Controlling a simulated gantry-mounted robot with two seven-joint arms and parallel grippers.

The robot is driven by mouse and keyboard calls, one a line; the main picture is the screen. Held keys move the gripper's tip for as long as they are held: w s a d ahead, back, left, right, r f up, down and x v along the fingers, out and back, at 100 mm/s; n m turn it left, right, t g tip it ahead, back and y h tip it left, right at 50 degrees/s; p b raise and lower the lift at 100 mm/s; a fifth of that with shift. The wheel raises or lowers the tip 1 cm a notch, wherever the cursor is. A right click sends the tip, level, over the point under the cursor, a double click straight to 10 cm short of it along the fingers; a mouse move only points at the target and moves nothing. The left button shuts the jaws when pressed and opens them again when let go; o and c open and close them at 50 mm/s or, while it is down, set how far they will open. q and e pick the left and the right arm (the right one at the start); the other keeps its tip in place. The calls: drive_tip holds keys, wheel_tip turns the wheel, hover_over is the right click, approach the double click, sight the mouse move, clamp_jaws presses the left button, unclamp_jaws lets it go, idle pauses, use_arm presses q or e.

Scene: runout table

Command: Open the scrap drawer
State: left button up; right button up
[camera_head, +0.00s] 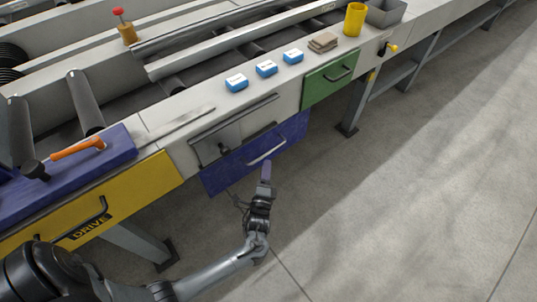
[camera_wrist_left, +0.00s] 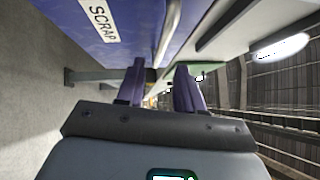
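The scrap drawer has a blue-purple front (camera_head: 228,174) with a pale bar handle (camera_head: 267,153). The left wrist view shows the front (camera_wrist_left: 50,22) close by, with a white SCRAP label (camera_wrist_left: 98,20). My left gripper (camera_head: 266,168) is at the handle from the front. In the wrist view its purple fingers (camera_wrist_left: 160,75) are apart, and the handle bar runs towards the gap; contact is unclear. My right gripper is not visible.
A yellow DRIVE drawer (camera_head: 135,200) is left of the scrap drawer and a green drawer (camera_head: 316,92) is right of it. Blue boxes (camera_head: 266,68), a yellow cup (camera_head: 355,20) and an orange-handled tool (camera_head: 78,148) lie on the bench. The floor (camera_head: 400,200) in front is clear.

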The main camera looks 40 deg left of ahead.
sight(269, 151)
use_arm(q)
drive_tip(key=shift+b+x, duration=1.35)
drive_tip(key=shift+x, duration=2.3)
drive_tip(key=shift+c, duration=0.2)
clamp_jaws()
